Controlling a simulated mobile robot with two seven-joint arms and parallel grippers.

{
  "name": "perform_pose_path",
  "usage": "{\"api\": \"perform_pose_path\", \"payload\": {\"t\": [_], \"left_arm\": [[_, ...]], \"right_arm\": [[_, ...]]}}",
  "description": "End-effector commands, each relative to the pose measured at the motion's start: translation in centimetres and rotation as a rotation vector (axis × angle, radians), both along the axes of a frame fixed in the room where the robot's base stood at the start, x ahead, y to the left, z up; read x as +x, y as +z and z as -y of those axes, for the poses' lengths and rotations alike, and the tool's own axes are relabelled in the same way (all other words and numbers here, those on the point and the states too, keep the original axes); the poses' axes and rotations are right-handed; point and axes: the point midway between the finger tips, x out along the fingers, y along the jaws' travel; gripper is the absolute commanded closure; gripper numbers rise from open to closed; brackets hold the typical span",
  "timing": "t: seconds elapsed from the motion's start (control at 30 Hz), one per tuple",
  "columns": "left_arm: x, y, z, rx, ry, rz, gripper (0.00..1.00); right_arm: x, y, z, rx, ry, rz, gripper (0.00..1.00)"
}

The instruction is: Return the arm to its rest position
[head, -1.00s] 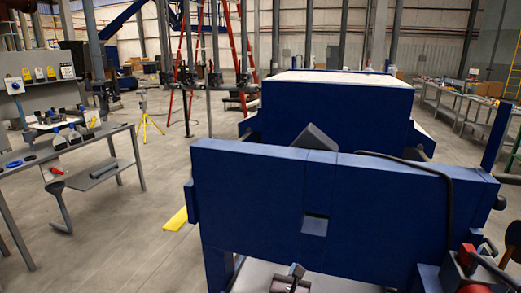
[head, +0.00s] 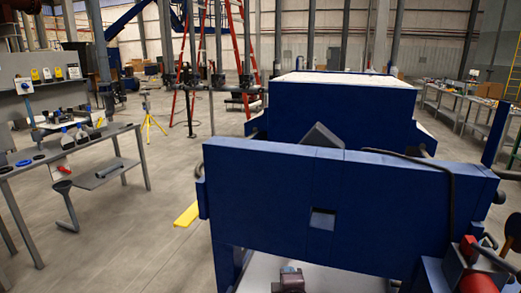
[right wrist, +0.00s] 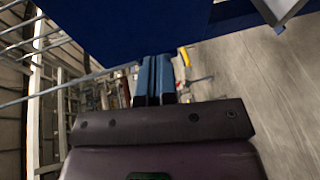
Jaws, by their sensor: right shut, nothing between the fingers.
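My right gripper (right wrist: 155,78) shows in the right wrist view with its two blue fingers together, shut and empty. The blue press body (right wrist: 150,25) fills the top of that view, apart from the fingers as far as I can tell. In the head view a small part of my right gripper or wrist (head: 290,279) shows at the bottom edge, in front of the blue filter press (head: 270,200); its fingers cannot be made out there. My left gripper is not in view.
A grey workbench (head: 85,147) with bottles and small tools stands at the left. A yellow bar (head: 187,214) lies on the floor beside the press. A red part (head: 478,284) is at the bottom right. The floor between bench and press is mostly clear.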

Motion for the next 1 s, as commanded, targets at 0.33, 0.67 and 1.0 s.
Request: {"api": "perform_pose_path", "payload": {"t": [0.33,0.67,1.0], "left_arm": [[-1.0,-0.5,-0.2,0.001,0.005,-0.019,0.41],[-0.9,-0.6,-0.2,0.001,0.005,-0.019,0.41],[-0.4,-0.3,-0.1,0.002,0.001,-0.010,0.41]], "right_arm": [[-9.2,-3.7,7.8,1.080,-0.165,-0.157,1.00],[-20.5,-8.1,16.6,1.415,-0.404,-0.203,1.00],[-29.5,-13.0,20.4,1.372,-0.590,-0.278,1.00]]}}
